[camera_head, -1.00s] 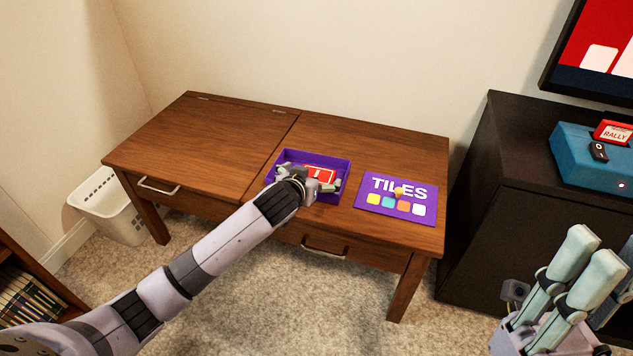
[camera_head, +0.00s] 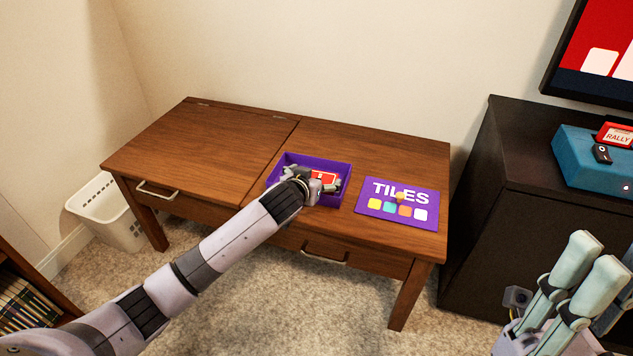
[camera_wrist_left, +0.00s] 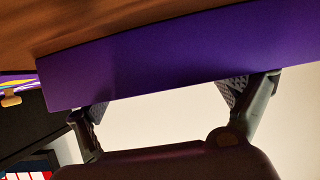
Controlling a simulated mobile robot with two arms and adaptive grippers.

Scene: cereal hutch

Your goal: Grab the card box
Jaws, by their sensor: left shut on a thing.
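The card box (camera_head: 325,176), red with a white mark, lies inside an open purple box (camera_head: 345,180) on the desk. My left gripper (camera_head: 318,184) reaches into the purple box and is shut on the card box, hiding part of it. In the left wrist view, the purple box's wall (camera_wrist_left: 150,60) spans the picture and partly covers the fingertips. The card box cannot be made out clearly there. My right gripper (camera_head: 590,280) is at the lower right, empty, with its fingers apart.
The wooden desk (camera_head: 200,140) has bare room at its left. The purple TILES lid (camera_head: 377,206) with a small knob lies right of the purple box. A dark cabinet (camera_head: 500,190) with a teal box (camera_head: 575,155) stands at the right. A white basket (camera_head: 105,210) is at the left.

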